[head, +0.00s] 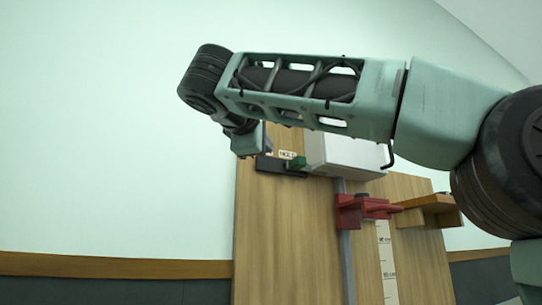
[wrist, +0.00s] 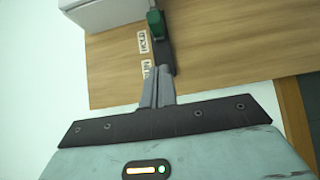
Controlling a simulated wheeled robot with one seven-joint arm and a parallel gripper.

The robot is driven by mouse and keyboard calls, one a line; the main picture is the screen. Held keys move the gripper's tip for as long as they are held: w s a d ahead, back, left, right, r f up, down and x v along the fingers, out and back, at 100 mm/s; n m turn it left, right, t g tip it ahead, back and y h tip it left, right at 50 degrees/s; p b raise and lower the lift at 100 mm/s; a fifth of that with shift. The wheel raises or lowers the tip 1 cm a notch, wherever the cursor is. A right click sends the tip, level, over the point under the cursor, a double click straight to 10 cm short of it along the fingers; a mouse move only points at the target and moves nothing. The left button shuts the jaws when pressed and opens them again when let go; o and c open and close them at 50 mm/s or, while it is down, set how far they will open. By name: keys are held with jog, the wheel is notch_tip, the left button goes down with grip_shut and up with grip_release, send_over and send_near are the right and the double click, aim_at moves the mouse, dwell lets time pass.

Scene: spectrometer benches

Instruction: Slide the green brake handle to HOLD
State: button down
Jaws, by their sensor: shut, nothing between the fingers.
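The green brake handle (head: 297,162) sits on a dark track (head: 275,167) on the wooden board, at the track's right end in the head view. In the wrist view the handle (wrist: 156,22) is at the far end of the track (wrist: 165,55), beside and slightly beyond the HOLD label (wrist: 143,42). A second label (wrist: 147,69), partly hidden, lies nearer my gripper. My gripper (wrist: 157,82) is shut and empty, its fingertips over the near end of the track and apart from the handle. In the head view, my arm hides much of the gripper.
A white box (head: 345,155) stands right of and behind the handle. Lower right are a red bracket (head: 362,208) on a grey vertical rail (head: 347,260), a wooden bracket (head: 430,208) and a white scale (head: 387,270). Left of the board is open space before a pale wall.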

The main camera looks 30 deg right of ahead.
jog(key=v, duration=0.3)
jog(key=shift+s+a+b, duration=0.25)
jog(key=shift+b, duration=0.05)
jog(key=shift+f, duration=0.1)
